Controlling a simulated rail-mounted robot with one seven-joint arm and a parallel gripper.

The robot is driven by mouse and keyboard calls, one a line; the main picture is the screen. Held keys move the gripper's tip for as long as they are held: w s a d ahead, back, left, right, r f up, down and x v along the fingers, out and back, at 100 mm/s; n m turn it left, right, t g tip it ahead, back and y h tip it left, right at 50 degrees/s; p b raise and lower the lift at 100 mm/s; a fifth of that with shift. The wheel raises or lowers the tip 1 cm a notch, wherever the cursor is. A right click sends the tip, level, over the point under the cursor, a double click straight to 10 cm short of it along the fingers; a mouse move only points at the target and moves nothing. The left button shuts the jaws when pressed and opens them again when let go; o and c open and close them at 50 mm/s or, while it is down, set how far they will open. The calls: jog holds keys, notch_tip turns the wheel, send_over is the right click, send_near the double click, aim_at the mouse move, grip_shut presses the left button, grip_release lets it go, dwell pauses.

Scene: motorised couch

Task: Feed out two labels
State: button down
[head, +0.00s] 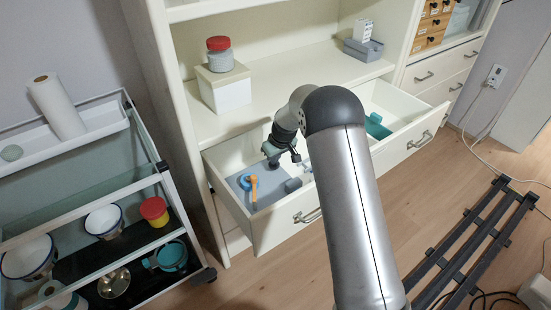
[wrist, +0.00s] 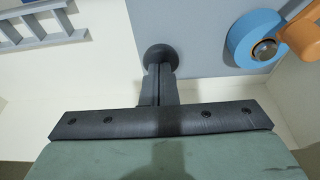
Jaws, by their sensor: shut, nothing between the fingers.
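A blue disc with an orange handle-like part (head: 251,188) lies on the grey floor of the open left drawer (head: 285,228). The blue disc also shows at the top right of the wrist view (wrist: 254,38), with a metal hub and part of the orange piece. My gripper (head: 297,158) is over this drawer, to the right of the disc and apart from it. In the wrist view its fingers (wrist: 158,72) are closed together, with nothing seen between them. A dark round shape (wrist: 160,56) shows at their tips; I cannot tell whether they touch it. No labels can be made out.
A small grey block (head: 292,185) is in the left drawer. A grey ladder-like piece (wrist: 38,25) is at the wrist view's top left. The right drawer (head: 408,135) is open and holds a teal item (head: 376,127). A trolley (head: 150,180) stands at the left.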

jog(key=shift+s+f, duration=0.1)
jog(key=shift+f, duration=0.15)
notch_tip(320, 180, up, 5)
jog(key=shift+f+p, duration=0.1)
jog(key=shift+p, duration=1)
jog(key=v, duration=0.9)
jog(key=shift+r, duration=0.35)
